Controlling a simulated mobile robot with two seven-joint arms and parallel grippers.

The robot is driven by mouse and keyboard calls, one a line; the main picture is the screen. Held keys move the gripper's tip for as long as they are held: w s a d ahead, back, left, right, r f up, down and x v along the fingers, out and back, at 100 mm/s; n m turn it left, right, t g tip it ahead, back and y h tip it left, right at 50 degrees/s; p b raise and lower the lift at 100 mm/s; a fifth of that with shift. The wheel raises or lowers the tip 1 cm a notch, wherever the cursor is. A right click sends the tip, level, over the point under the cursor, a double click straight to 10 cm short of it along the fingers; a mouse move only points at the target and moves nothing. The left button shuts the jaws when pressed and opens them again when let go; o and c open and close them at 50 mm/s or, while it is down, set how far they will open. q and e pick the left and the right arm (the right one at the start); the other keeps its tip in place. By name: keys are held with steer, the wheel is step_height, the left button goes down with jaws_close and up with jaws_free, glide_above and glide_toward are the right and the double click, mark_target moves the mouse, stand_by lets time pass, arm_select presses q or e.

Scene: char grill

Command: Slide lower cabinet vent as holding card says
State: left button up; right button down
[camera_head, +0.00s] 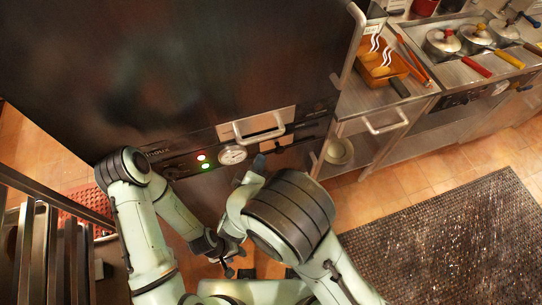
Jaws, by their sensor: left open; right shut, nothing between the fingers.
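The tall dark cabinet (150,70) fills the upper left. Its lower panel has a red and a green light, a round white dial (233,155) and a silver bar handle (258,126). A dark strip with small fittings (300,136) runs right of the dial; I cannot tell if it is the vent slide. My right gripper (259,162) is shut and empty, close to the panel right of the dial; contact is unclear. My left gripper (228,268) is open and empty, lower down, pointing downward.
An orange pan (398,68) with steaming food sits on the steel counter at right, beside lidded pots (442,42). A shelf below holds stacked bowls (340,151). A dark floor mat (450,240) lies lower right. Metal bars (45,250) stand at left.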

mark_target(278, 147)
steer(key=shift+w+d+f, duration=0.55)
steer(key=shift+w+d, duration=0.25)
steer(key=shift+d, duration=0.1)
steer(key=shift+w+d+f, duration=0.55)
steer(key=shift+w+d, duration=0.2)
steer(key=shift+d, duration=0.1)
